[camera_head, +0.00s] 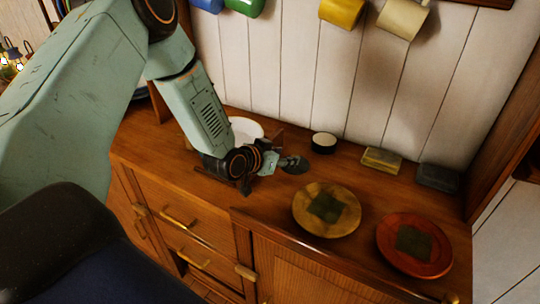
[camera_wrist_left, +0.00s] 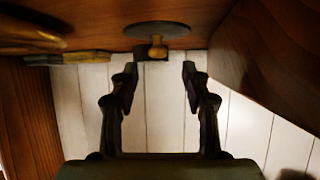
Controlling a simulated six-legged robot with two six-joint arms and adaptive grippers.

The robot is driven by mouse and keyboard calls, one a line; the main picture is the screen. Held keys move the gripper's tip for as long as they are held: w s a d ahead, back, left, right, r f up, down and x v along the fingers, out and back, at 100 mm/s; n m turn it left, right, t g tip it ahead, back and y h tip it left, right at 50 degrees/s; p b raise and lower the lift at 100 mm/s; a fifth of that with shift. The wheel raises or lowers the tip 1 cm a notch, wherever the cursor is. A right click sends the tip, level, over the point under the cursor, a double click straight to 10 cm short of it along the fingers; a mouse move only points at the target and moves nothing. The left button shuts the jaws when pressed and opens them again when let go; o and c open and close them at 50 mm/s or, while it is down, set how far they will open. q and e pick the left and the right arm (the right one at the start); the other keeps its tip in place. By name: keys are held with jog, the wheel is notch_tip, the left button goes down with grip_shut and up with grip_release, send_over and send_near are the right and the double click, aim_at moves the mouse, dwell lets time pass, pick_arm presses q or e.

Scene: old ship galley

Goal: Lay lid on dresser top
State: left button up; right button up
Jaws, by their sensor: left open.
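The lid (camera_head: 293,164) is a dark grey round disc on the brown dresser top (camera_head: 285,190), just right of my left gripper (camera_head: 268,168) in the head view. In the left wrist view the lid (camera_wrist_left: 138,29) lies flat, with its small wooden knob (camera_wrist_left: 157,48) standing from it. That view is upside down, with the dresser top along its upper edge. My left gripper (camera_wrist_left: 157,75) is open and empty. Its fingertips are spread on either side of the knob's line and appear apart from it. My right gripper is not in view.
A yellow plate (camera_head: 345,214) and a red plate (camera_head: 440,256) sit at the front right. A dark tin (camera_head: 323,143), a yellow sponge (camera_head: 381,161) and a grey block (camera_head: 437,178) stand near the wall. A white dish (camera_head: 246,126) is behind my gripper. Mugs (camera_head: 341,12) hang above.

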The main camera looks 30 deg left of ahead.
pick_arm(q)
jog(key=p+v, duration=0.1)
jog(key=v, duration=0.5)
jog(key=shift+s+a+r+p, duration=0.1)
jog(key=shift+s+r+p, duration=0.25)
jog(key=shift+s+p, duration=0.25)
jog(key=shift+s+r, duration=0.1)
jog(key=shift+s, duration=0.15)
jog(key=shift+w, duration=0.1)
